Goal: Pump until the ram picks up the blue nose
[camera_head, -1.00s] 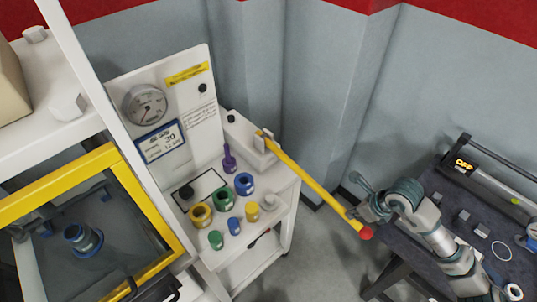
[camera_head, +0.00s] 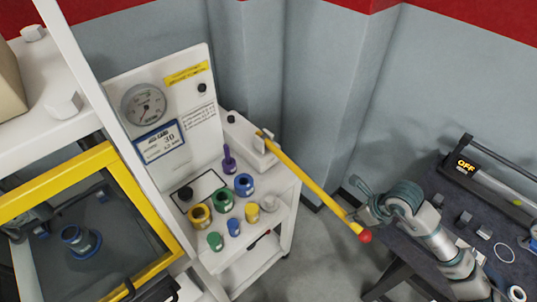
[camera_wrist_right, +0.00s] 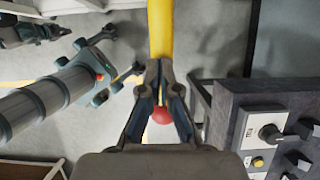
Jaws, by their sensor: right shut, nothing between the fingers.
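The pump's yellow lever (camera_head: 310,180) slopes down to the right from its white base (camera_head: 248,142) and ends in a red ball (camera_head: 365,236). My right gripper (camera_head: 355,216) is at the lever's lower end, just above the ball. In the right wrist view the fingers (camera_wrist_right: 160,95) overlap the yellow bar (camera_wrist_right: 161,30), with the red ball (camera_wrist_right: 161,115) beyond them; they are shut with nothing gripped. A blue nose piece (camera_head: 80,240) shows behind the yellow-framed clear door (camera_head: 140,195). The ram above it cannot be made out. My left gripper is not seen.
A round gauge (camera_head: 144,103) and a blue-framed display label (camera_head: 160,142) are on the white panel. Several coloured fittings (camera_head: 222,200) stand on the cart. A dark bench (camera_head: 480,215) with an OFF display lies right. A control box (camera_wrist_right: 265,125) is close by the right gripper.

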